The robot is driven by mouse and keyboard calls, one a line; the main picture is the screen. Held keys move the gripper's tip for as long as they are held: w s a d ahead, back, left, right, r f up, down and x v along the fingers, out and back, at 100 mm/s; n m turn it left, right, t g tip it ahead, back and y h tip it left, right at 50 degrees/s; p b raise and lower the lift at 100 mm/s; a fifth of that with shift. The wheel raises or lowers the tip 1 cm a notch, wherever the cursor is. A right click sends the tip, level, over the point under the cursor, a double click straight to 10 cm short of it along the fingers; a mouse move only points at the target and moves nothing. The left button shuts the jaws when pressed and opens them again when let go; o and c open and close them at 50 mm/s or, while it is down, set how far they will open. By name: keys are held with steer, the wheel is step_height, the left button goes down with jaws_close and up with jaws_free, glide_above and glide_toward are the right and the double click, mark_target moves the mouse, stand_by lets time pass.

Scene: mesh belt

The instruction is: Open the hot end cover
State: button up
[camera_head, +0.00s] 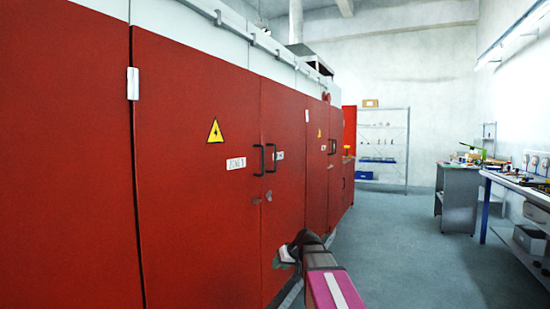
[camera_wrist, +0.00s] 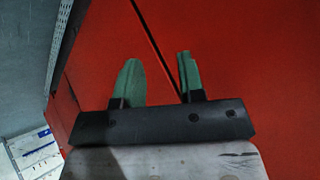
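A long red enclosure (camera_head: 195,180) with tall door panels runs along the left in the head view. I cannot tell which panel is the hot end cover. Two dark handles (camera_head: 264,158) stand on either side of a door seam, beside small white labels (camera_head: 236,163). My gripper (camera_head: 284,258) is low in front of the red doors, below the handles. In the wrist view its two green fingers (camera_wrist: 159,80) are apart with nothing between them. Behind them are the red panels (camera_wrist: 235,70) and a dark diagonal seam. Whether the fingers touch the red surface is unclear.
A yellow warning triangle (camera_head: 215,132) is on the near door. A white hinge (camera_head: 133,84) is at its left edge. Workbenches (camera_head: 457,195) stand at the right and a shelf rack (camera_head: 383,130) at the back. The grey floor (camera_head: 400,250) between is clear.

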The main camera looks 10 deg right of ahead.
steer(key=w+d+r+n+t+y, duration=0.15)
steer(key=w+r, duration=0.25)
steer(key=r, duration=0.7)
steer(key=w+d+r+n+t+y, duration=0.1)
steer(key=w+d+r+t+y, duration=0.2)
steer(key=r, duration=0.9)
step_height(320, 180, up, 19)
steer(key=n+t+y, duration=0.2)
steer(key=n+t, duration=0.1)
glide_above(275, 169)
steer(key=shift+w, duration=0.3)
jaws_close()
